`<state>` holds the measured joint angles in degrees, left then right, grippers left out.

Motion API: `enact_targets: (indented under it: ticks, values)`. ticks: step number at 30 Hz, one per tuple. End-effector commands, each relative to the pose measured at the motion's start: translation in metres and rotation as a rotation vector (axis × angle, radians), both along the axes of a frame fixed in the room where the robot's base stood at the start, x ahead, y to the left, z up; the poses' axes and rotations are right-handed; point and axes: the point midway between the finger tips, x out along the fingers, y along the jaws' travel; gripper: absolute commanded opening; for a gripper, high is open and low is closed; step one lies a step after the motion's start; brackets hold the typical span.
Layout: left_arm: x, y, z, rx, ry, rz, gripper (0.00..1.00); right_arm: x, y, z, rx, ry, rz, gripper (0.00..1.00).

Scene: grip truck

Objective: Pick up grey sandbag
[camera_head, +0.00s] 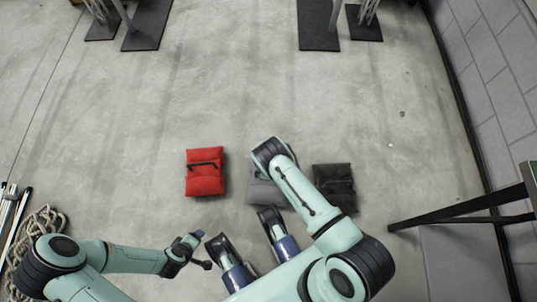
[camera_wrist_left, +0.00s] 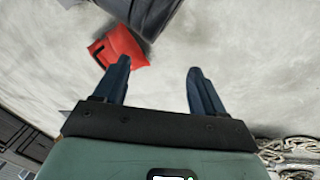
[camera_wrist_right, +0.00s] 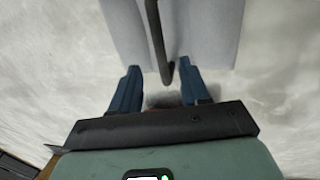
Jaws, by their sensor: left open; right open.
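The grey sandbag (camera_head: 260,191) lies on the floor between the red and black sandbags, mostly covered by my right arm in the head view. In the right wrist view the grey sandbag (camera_wrist_right: 208,30) fills the top, with its dark strap handle running down its middle. My right gripper (camera_wrist_right: 160,73) is open; the handle's near end appears between its fingertips. I cannot tell whether they touch.
A red sandbag (camera_head: 205,178) lies to the left, also showing in the left wrist view (camera_wrist_left: 122,46). A black sandbag (camera_head: 336,180) lies close on the right. Coiled rope (camera_head: 42,222) lies at far left. A dark metal frame (camera_head: 460,208) stands at right.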

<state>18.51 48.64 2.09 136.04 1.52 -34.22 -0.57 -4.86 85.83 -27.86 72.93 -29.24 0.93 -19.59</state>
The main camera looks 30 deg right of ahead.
Motion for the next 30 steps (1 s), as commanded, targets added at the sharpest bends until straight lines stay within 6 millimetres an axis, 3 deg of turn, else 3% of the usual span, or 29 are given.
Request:
enact_targets:
  ticks: [5,12,22,23,27,30]
  values:
    - [0.002,0.005,-0.013,0.009,0.001,0.009,0.7,0.0,-0.003,-0.021,0.001,0.001,-0.001,0.46]
    - [-0.028,0.009,-0.039,0.003,0.103,0.012,0.7,0.004,-0.008,-0.048,0.0,0.0,0.0,0.46]
    - [-0.035,0.01,-0.043,0.002,0.126,0.014,0.7,0.005,-0.008,-0.051,0.002,-0.001,0.0,0.46]
    - [-0.035,0.01,-0.043,0.002,0.125,0.014,0.7,0.005,-0.008,-0.051,0.002,-0.001,0.0,0.43]
    - [-0.035,0.01,-0.042,0.002,0.125,0.013,0.7,0.005,-0.008,-0.051,0.001,-0.001,0.0,0.0]
    - [-0.035,0.01,-0.042,0.001,0.124,0.013,0.7,0.005,-0.008,-0.051,0.001,-0.001,-0.001,0.0]
